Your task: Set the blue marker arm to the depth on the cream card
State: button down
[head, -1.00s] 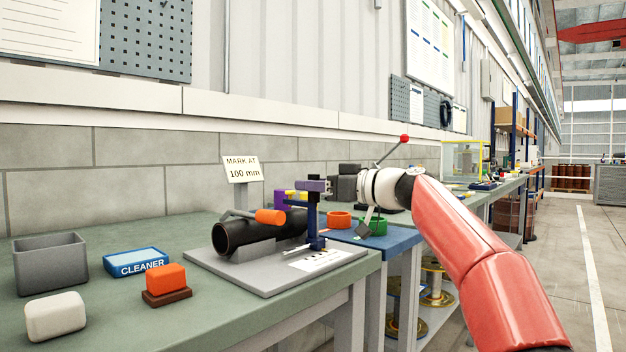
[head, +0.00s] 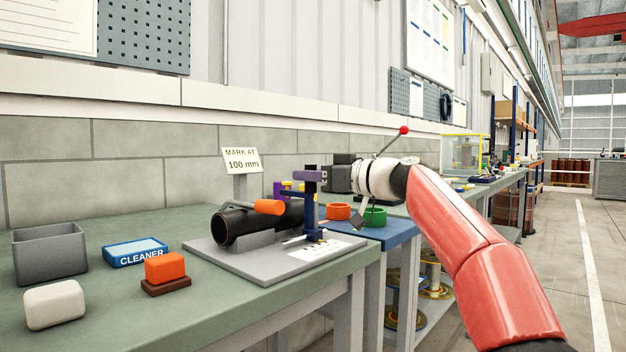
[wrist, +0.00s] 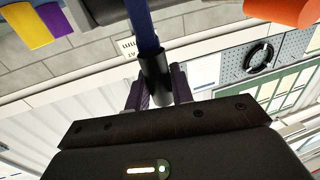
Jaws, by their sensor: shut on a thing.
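The blue marker arm (head: 312,208) stands upright on the right part of the grey fixture plate, beside the black pipe (head: 232,224). The cream card (head: 242,161) behind the pipe reads "MARK AT 100 mm". My gripper (head: 316,176) reaches in from the right, its purple fingers at the arm's top. In the wrist view, my gripper (wrist: 158,92) is shut on the dark cylindrical grip (wrist: 156,72) at the end of the blue arm (wrist: 145,25). A white label (head: 318,248) lies on the plate; its marks are too small to read.
An orange-ended handle (head: 269,207) sits above the pipe. Orange (head: 338,211) and green (head: 375,217) rings stand right of the fixture. At left are a grey bin (head: 50,256), a CLEANER box (head: 135,252), an orange block (head: 165,267) and a white block (head: 54,304).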

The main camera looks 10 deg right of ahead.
jog(key=s+a+b, duration=0.1)
jog(key=a+b, duration=0.1)
jog(key=s+a+b, duration=0.1)
jog(key=s+a, duration=0.1)
jog(key=shift+s+a+b, duration=0.15)
jog(key=shift+a+b, duration=0.15)
jog(key=shift+b, duration=0.05)
jog(key=c, duration=1.3)
grip_release()
jog(key=shift+s+a, duration=0.1)
jog(key=shift+a, duration=0.05)
jog(key=shift+o, duration=0.3)
jog(key=shift+d, duration=0.2)
jog(key=b+v, duration=0.2)
jog(key=v, duration=0.5)
jog(key=shift+s+d+b, duration=0.2)
jog(key=shift+s+b, duration=0.05)
jog(key=shift+b, duration=0.1)
